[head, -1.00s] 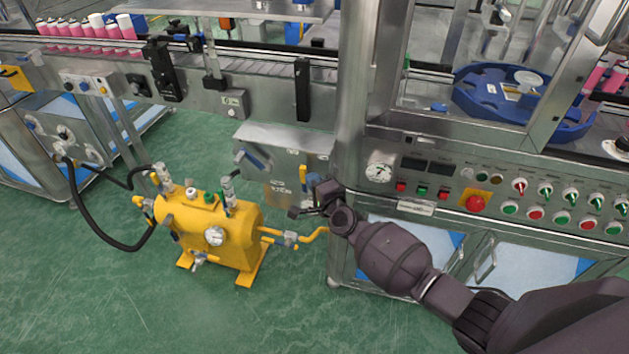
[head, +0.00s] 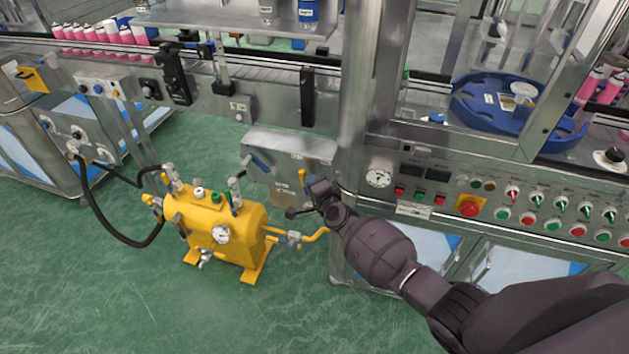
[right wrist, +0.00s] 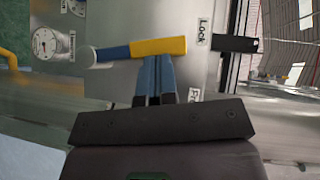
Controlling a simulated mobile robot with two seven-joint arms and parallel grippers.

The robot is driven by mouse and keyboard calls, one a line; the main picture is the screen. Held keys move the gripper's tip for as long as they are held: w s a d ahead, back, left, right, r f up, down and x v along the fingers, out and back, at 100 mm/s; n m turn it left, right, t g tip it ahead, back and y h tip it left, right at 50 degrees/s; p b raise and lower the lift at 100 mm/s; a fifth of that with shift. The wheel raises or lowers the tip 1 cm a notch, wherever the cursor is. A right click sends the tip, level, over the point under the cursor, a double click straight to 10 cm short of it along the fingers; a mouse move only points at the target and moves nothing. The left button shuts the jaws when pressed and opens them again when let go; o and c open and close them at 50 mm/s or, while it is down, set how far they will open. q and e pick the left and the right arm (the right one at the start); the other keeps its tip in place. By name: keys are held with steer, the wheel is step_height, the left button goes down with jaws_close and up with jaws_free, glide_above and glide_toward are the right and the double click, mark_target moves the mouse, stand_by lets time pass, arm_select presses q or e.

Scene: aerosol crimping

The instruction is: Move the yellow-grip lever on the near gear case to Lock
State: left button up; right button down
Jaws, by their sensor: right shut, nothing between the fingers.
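The near gear case (head: 285,148) is a grey steel box under the conveyor. Its yellow-grip lever (head: 302,177) stands near its right side in the head view. In the right wrist view the lever's yellow grip (right wrist: 158,46) lies nearly level, with a blue shaft to its left. Its end is beside the Lock label (right wrist: 204,32). A second label (right wrist: 194,95), partly hidden, is below. My right gripper (head: 310,198) is at the case's lower right. Its shut, empty fingers (right wrist: 155,62) reach the grip's lower edge; contact cannot be told. My left gripper is not in view.
A blue-handled lever (head: 258,163) is on the case's left. A yellow tank (head: 215,225) with pipes and gauge stands on the floor to the left. A button panel (head: 500,195) is to the right. A dark bar (right wrist: 235,44) is right of the Lock label.

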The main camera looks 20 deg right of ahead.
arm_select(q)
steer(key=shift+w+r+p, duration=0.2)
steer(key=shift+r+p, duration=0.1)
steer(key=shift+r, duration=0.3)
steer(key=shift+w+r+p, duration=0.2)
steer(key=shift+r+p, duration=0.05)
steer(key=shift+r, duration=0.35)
arm_select(e)
steer(key=shift+w+a+r+n+g, duration=0.15)
steer(key=shift+w+a+n+g, duration=0.15)
steer(key=shift+a, duration=0.05)
steer(key=shift+w+a, duration=0.15)
steer(key=shift+a, duration=0.05)
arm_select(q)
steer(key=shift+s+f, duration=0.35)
arm_select(e)
steer(key=shift+w+a, duration=0.35)
steer(key=shift+a, duration=0.2)
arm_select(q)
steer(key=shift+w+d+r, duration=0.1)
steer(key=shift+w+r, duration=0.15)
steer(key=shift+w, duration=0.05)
